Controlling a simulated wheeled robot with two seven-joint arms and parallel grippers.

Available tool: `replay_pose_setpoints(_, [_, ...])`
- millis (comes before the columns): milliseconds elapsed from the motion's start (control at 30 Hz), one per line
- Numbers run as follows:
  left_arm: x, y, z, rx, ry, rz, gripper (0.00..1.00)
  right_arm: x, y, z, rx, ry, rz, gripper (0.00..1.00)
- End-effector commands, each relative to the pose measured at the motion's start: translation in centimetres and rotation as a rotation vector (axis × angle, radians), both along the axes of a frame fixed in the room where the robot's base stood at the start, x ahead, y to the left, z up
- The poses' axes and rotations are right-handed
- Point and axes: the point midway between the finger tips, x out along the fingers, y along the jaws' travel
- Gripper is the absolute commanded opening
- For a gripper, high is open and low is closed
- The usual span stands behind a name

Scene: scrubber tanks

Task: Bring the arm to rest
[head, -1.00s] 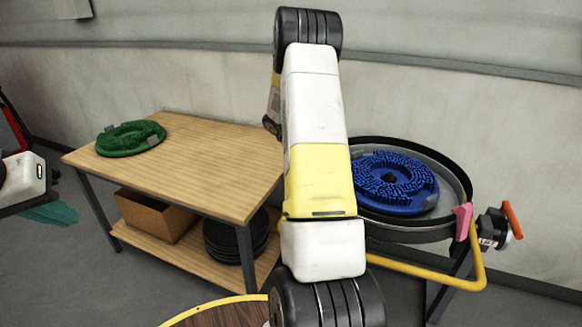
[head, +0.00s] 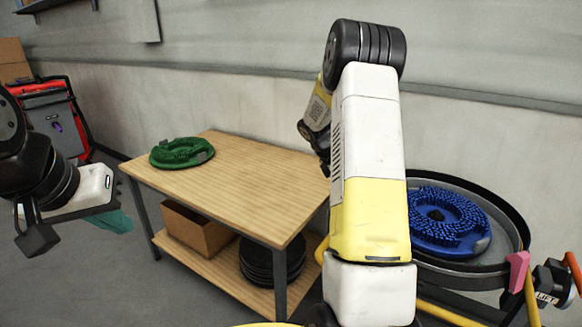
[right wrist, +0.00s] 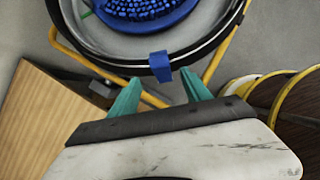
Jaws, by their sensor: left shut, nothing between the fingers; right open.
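My left gripper (head: 118,221) is at the left edge of the head view, its teal fingers shut and empty, in the air left of the wooden table. My right arm (head: 370,160), white and yellow, rises across the middle of the head view. Its gripper is hidden there. In the right wrist view my right gripper (right wrist: 160,92) is open, its two teal fingers apart with nothing between them. A blue clip (right wrist: 160,66) on the tank's rim shows just beyond the fingertips; contact cannot be told.
A round tank (head: 515,225) holds a blue brush (head: 447,222); a pink clip (head: 517,271) is on its side. A green brush (head: 181,153) lies on the wooden table (head: 240,185). A cardboard box (head: 197,230) and black discs (head: 270,262) sit below. A red machine (head: 52,118) stands behind left.

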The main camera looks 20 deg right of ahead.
Motion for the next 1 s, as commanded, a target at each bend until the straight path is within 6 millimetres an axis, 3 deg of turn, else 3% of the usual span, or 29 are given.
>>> replay_pose_setpoints(167, [0.0,0.0,0.0,0.000,0.000,0.000,0.00,-0.3,0.7,1.0,0.014,-0.032,-0.027,0.56])
replay_pose_setpoints(367, [0.0,0.0,0.0,0.000,0.000,0.000,0.00,-3.1,5.5,6.8,0.114,-0.231,-0.216,0.56])
replay_pose_setpoints(500, [0.0,0.0,0.0,0.000,0.000,0.000,0.00,-6.6,10.2,11.1,0.234,-0.397,-0.407,0.56])
replay_pose_setpoints(700, [0.0,0.0,0.0,0.000,0.000,0.000,0.00,-12.5,16.5,15.5,0.435,-0.583,-0.681,0.56])
replay_pose_setpoints(1000, [0.0,0.0,0.0,0.000,0.000,0.000,0.00,-21.5,24.2,18.4,0.756,-0.727,-1.077,0.56])
